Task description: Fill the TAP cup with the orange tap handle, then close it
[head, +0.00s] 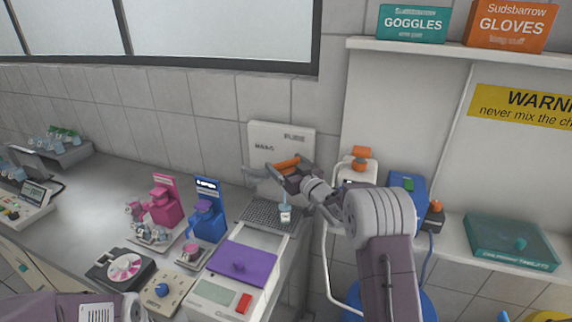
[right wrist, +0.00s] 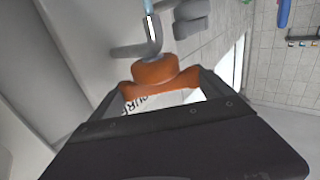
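The white tap panel (head: 265,133), marked PURE and MAINS, stands against the wall in the head view. Its orange tap handle (head: 286,162) is at my right gripper (head: 291,176). In the right wrist view the orange tap handle (right wrist: 158,78) lies between the two fingers (right wrist: 160,92), its ends appearing to touch them. A pale blue strip, seemingly water, shows by the grey spout (right wrist: 138,50). The small cup (head: 285,215) stands below on the dark grate (head: 262,212), with pale blue at its top. Its level and lettering are too small to read. My left gripper is out of view.
Pink (head: 165,208) and blue (head: 208,222) stands are left of the grate. A purple pad (head: 243,262) and a scale with a red button (head: 243,303) are in front. Another orange-topped device (head: 361,158) is right of the panel.

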